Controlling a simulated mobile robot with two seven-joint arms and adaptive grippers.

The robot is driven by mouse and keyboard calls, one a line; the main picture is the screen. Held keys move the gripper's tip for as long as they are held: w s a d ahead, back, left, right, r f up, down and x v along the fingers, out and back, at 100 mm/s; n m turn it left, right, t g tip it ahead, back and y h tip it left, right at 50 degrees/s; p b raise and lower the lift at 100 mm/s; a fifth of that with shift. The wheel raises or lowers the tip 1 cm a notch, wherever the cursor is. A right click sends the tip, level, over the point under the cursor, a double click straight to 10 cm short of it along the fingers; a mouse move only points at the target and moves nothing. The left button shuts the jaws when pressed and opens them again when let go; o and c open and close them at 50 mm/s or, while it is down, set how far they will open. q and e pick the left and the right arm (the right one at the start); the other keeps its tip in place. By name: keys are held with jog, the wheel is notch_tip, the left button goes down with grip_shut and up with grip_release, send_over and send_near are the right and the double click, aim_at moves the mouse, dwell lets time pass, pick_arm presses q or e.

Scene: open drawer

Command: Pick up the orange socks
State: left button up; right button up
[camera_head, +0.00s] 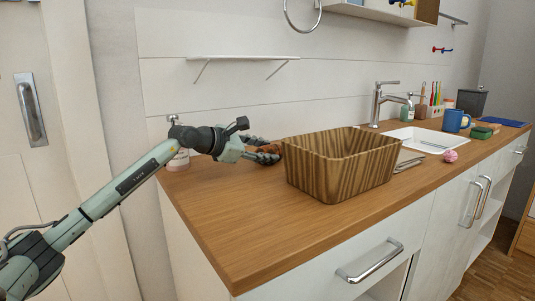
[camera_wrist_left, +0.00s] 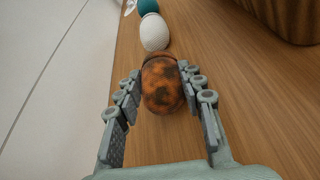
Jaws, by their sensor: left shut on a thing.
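The orange socks (camera_wrist_left: 162,88), a rounded bundle with dark blotches, sit between the two fingers of my left gripper (camera_wrist_left: 164,100) in the left wrist view. The fingers are shut on the bundle, one on each side. In the head view the socks (camera_head: 270,148) show partly behind the fingers of my left gripper (camera_head: 268,154), just left of the wooden basket (camera_head: 338,177). They are low over the wooden counter; I cannot tell whether they touch it. My right gripper is in neither view.
The striped basket stands close right of the gripper on the counter (camera_head: 225,213). A white rounded thing (camera_wrist_left: 154,32) and a teal one (camera_wrist_left: 147,6) lie beyond the socks. A sink (camera_head: 425,140) and a pink ball (camera_head: 450,156) are further right. The front counter is clear.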

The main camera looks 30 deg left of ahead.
aim_at(265, 147)
pick_arm(q)
jog(key=shift+r, duration=0.1)
jog(key=shift+r, duration=0.25)
notch_tip(265, 147, up, 5)
jog(key=shift+f, duration=0.1)
notch_tip(265, 147, up, 4)
jog(key=shift+f+p, duration=0.1)
jog(key=shift+p, duration=0.4)
jog(key=shift+r, duration=0.4)
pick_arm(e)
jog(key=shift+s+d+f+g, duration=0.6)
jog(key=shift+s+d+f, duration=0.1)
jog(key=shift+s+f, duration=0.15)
